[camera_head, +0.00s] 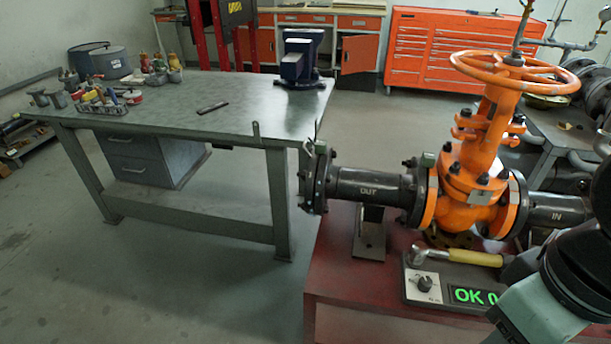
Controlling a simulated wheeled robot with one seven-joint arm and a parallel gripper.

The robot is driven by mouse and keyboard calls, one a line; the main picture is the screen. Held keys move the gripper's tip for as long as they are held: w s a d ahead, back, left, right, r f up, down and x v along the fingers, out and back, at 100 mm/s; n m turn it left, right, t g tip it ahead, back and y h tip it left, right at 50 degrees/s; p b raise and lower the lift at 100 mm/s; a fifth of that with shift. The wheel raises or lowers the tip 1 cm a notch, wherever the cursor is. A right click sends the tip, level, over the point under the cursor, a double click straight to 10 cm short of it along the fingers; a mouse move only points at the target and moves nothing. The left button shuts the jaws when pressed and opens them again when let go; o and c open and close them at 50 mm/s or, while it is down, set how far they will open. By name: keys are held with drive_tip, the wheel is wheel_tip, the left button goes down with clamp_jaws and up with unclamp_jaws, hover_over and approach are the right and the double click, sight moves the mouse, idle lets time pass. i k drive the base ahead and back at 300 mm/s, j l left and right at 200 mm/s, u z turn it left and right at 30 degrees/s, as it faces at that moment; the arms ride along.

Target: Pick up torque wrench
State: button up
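A torque wrench with a yellow handle (475,257) lies at the lower right, on top of a small tester box (418,283) on the red stand. Its metal head points left. The right end of the handle is close to a dark part near my arm, and I cannot tell whether they touch. The box has a knob and a lit green "OK" display, partly covered by my arm. My arm's dark and pale green links fill the lower right corner. My gripper's fingers do not show.
An orange gate valve (480,170) with a handwheel (515,72) and black flanged pipes stands just behind the wrench. The red stand (345,270) carries it. A grey workbench (240,115) with a vise (298,62) is at left. The floor between is clear.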

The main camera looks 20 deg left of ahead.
sight(419, 250)
drive_tip(key=i+l+u, duration=0.1)
drive_tip(key=l, duration=0.4)
drive_tip(key=i+l+u, duration=0.1)
drive_tip(key=l, duration=0.4)
drive_tip(key=i+l, duration=0.15)
drive_tip(key=l, duration=0.4)
drive_tip(key=u, duration=0.05)
